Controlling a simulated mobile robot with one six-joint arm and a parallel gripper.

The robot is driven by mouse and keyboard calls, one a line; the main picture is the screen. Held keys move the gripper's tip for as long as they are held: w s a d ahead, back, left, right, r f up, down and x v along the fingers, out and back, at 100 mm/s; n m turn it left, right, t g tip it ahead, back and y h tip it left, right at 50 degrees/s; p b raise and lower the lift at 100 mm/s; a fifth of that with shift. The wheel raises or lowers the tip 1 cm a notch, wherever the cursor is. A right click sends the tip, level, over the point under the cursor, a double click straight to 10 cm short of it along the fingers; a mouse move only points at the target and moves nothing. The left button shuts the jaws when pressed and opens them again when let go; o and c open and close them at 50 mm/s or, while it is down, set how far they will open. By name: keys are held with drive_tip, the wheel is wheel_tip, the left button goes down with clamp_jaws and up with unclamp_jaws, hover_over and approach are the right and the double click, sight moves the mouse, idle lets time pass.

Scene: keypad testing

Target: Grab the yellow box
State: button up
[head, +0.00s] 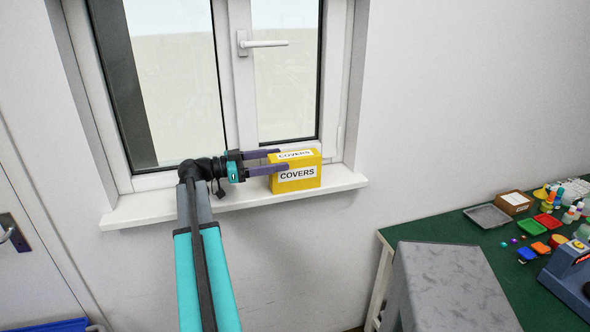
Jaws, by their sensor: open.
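The yellow box (308,184), labelled "COVERS" on its front and top, stands upright on the white windowsill near its right end. My gripper (281,160) reaches in from the left at the box's height. Its two purple fingers are apart, one in front of the box's left part and one at the back left. The jaws are open around the box's left side. Whether a finger touches the box cannot be told, and the rear fingertip is partly hidden.
The window frame (241,100) with a handle (262,44) stands close behind the box. A green table (480,236) at the right holds a grey tray (488,216), a brown box (515,202) and several small coloured items. A grey block (450,290) stands at the table's front. The sill (150,208) is clear at left.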

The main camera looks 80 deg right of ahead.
sight(295, 155)
drive_tip(key=shift+x, duration=0.8)
drive_tip(key=shift+s+d+r+p, duration=0.25)
drive_tip(key=shift+s+d+p, duration=0.15)
drive_tip(key=shift+s+p, duration=0.35)
drive_tip(key=shift+p+x, duration=0.7)
drive_tip(key=shift+x, duration=1)
drive_tip(key=c, duration=1.7)
